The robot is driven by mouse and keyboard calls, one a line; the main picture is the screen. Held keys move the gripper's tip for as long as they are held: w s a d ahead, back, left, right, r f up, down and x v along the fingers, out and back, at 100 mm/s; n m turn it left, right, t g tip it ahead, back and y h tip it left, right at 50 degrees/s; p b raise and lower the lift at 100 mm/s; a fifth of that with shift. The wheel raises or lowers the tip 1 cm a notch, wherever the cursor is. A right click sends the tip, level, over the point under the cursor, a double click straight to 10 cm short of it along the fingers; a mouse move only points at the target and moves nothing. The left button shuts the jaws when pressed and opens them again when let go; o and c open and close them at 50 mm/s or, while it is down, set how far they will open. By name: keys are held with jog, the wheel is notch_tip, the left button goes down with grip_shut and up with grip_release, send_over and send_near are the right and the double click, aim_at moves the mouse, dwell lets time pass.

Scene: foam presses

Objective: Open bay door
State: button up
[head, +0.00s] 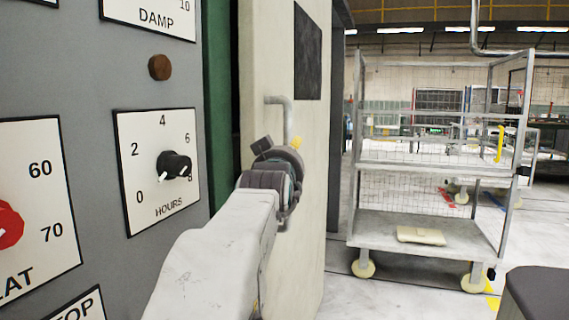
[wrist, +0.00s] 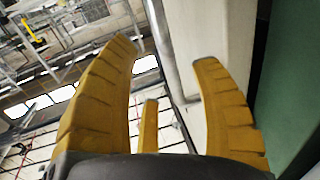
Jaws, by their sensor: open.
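The bay door (head: 268,62) is a cream panel with a dark square patch, just right of a green frame (head: 219,90). A dark gap shows between frame and panel. Its grey bar handle (head: 287,115) stands out from the panel. In the head view my gripper (head: 295,143) is at the lower part of the handle, its fingers mostly hidden by my wrist. In the wrist view my gripper (wrist: 166,56) is open, with yellow fingers either side of the handle (wrist: 163,40). I cannot tell whether either finger touches it.
A grey control panel (head: 95,85) with an HOURS dial (head: 174,164) is close on the left. A wire-mesh trolley (head: 420,232) on wheels, with a pale packet (head: 421,236) on its lower shelf, stands at right. Pale floor (head: 345,290) is clear between door and trolley.

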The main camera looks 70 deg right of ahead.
jog(key=shift+v, duration=1.55)
